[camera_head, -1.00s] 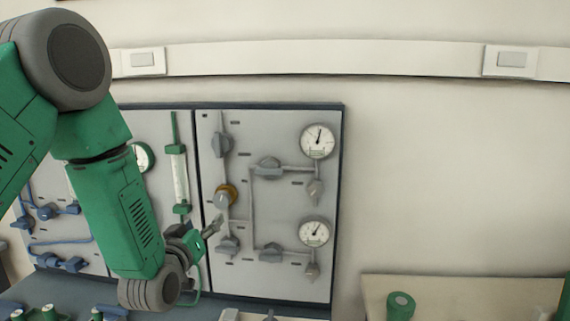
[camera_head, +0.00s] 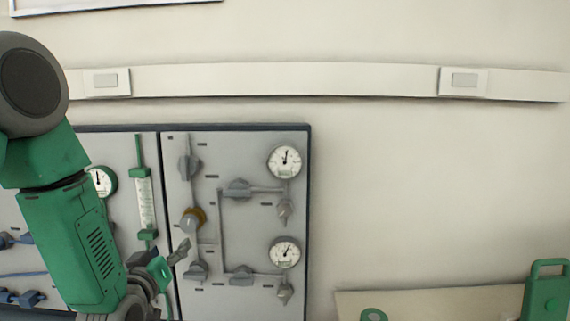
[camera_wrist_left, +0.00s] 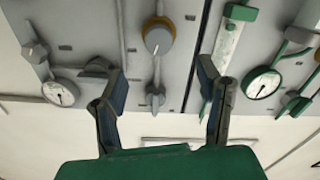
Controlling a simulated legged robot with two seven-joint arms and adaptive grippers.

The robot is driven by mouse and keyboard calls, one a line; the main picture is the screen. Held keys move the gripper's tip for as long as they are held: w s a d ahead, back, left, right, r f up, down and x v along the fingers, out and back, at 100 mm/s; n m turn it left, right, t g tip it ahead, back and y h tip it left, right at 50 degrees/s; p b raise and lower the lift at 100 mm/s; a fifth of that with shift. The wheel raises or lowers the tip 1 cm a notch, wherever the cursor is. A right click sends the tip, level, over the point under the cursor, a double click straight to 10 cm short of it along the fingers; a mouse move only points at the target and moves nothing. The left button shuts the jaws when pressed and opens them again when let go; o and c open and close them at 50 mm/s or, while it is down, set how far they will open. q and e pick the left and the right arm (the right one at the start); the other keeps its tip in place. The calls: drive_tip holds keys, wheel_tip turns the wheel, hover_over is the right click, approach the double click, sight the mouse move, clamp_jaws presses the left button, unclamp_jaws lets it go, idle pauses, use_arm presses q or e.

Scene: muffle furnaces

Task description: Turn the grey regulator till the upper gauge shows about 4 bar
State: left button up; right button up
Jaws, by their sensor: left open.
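The grey regulator (camera_head: 191,221), a round grey knob with a brown-yellow collar, sits on the right grey panel. The upper gauge (camera_head: 284,161) is at the panel's top right; its needle points nearly straight up, and its numbers are too small to read. My left gripper (camera_head: 174,257) is in front of the panel, below and left of the regulator. In the left wrist view, which looks upside down, the open, empty jaws (camera_wrist_left: 160,76) frame the area just beyond the regulator knob (camera_wrist_left: 158,37), apart from it.
A lower gauge (camera_head: 284,252) and several grey valves, one above the regulator (camera_head: 188,166), share the panel. A flowmeter with green ends (camera_head: 146,203) and a green-rimmed gauge (camera_head: 100,181) stand left. A bench (camera_head: 440,302) lies at lower right. The wall right is clear.

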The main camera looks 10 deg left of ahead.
sight(187, 226)
use_arm(q)
drive_tip(key=w+a+m, duration=0.1)
drive_tip(key=w, duration=0.3)
drive_tip(key=w+m+p, duration=0.1)
drive_tip(key=w+m, duration=0.1)
drive_tip(key=w, duration=0.2)
drive_tip(key=w+a+m, duration=0.1)
drive_tip(key=w, duration=0.3)
drive_tip(key=shift+a+r+p, duration=0.15)
drive_tip(key=shift+a+p, duration=0.15)
drive_tip(key=shift+a, duration=0.05)
drive_tip(key=c, duration=1.2)
drive_tip(key=shift+o, duration=0.2)
drive_tip(key=shift+m, duration=0.4)
